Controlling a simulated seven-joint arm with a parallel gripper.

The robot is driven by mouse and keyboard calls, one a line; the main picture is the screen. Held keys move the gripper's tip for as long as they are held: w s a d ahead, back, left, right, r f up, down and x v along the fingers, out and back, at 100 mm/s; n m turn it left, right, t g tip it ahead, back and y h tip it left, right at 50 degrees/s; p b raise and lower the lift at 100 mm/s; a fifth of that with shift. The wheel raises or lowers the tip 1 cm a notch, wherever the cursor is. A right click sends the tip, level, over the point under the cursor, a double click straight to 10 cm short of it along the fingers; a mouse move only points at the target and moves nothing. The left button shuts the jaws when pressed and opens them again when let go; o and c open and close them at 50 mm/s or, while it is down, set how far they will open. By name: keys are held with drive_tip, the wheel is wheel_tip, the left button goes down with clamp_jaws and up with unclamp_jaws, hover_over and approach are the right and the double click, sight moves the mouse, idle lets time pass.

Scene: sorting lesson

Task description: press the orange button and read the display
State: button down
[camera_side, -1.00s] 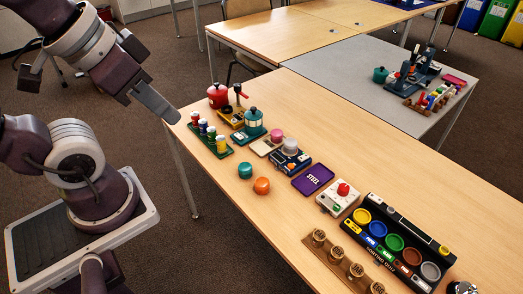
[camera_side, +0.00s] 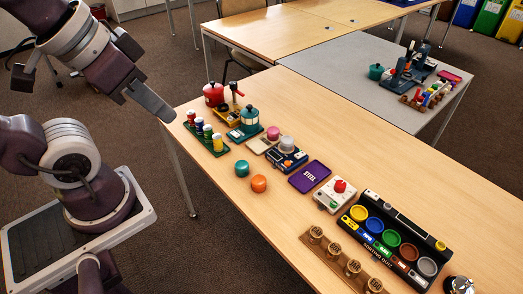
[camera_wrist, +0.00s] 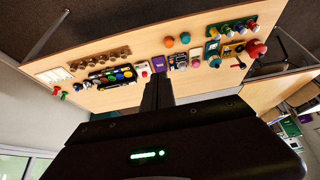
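A round orange button-like piece (camera_side: 259,183) sits on the near side of the wooden table, beside a similar teal one (camera_side: 242,168). The orange piece also shows in the wrist view (camera_wrist: 169,42). A dark blue device (camera_side: 287,159) with a grey dome stands behind them; whether it has a display, and any reading, is too small to tell. My gripper (camera_side: 168,115) is off the table's left end, above floor level and well apart from the orange piece. Its fingers look together and empty, as a dark bar in the wrist view (camera_wrist: 158,92).
A purple plate (camera_side: 310,177), a white box with a red knob (camera_side: 335,195), a black tray with coloured cups (camera_side: 437,243) and a wooden stamp rack (camera_side: 329,256) line the table (camera_side: 235,215). A rack of coloured bottles (camera_side: 217,149) stands at the left end. The near edge is mostly clear.

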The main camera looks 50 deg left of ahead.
idle(0.4)
drive_tip(key=m+t+y, duration=0.1)
drive_tip(key=m+t, duration=0.3)
drive_tip(key=m, duration=0.4)
hover_over(285, 164)
wheel_tip(285, 164, down, 26)
drive_tip(key=shift+f, duration=0.2)
drive_tip(key=shift+d, duration=0.1)
drive_tip(key=shift+f, duration=4.4)
